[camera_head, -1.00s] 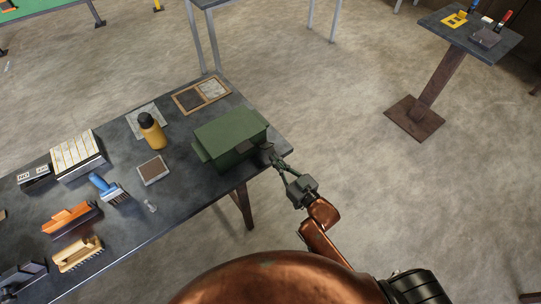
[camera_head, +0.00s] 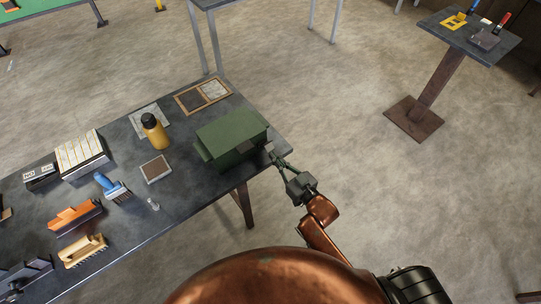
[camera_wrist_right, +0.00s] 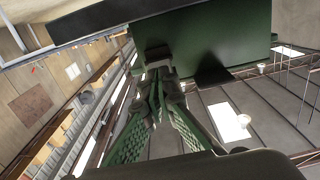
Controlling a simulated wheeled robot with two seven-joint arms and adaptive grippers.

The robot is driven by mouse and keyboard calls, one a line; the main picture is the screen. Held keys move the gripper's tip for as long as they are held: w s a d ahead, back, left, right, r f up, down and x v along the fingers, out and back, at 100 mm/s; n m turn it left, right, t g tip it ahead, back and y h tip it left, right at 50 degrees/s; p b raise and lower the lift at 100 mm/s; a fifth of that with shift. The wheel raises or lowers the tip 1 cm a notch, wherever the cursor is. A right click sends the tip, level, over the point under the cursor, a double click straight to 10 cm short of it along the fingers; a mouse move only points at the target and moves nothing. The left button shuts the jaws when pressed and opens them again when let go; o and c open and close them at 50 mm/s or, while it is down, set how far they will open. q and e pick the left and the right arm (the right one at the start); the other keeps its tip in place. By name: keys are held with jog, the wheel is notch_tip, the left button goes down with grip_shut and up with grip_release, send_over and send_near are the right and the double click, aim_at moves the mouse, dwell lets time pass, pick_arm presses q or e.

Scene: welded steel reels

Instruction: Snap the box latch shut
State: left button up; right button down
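The green metal box (camera_head: 232,138) stands near the right end of the dark table, its lid down over the body. It fills the top of the right wrist view (camera_wrist_right: 215,45). A dark latch piece (camera_wrist_right: 157,54) shows on the box wall there. My right gripper (camera_head: 275,157) is at the box's right end. In the right wrist view its green fingers (camera_wrist_right: 159,76) converge with the tips together, just below the latch piece. I cannot tell whether they touch it, nor whether the latch is fastened. My left gripper is not in view.
The table (camera_head: 190,205) also holds a yellow bottle (camera_head: 154,131), a blue-handled brush (camera_head: 112,187), an orange tool (camera_head: 75,215), a wooden brush (camera_head: 85,250) and a white-topped box (camera_head: 80,153). Open floor lies right of the table. A small pedestal table (camera_head: 468,38) stands far right.

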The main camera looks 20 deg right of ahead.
dwell(0.4)
jog(key=shift+f, duration=0.4)
jog(key=p+v, duration=0.3)
jog(key=v, duration=0.4)
dwell(0.4)
dwell(0.4)
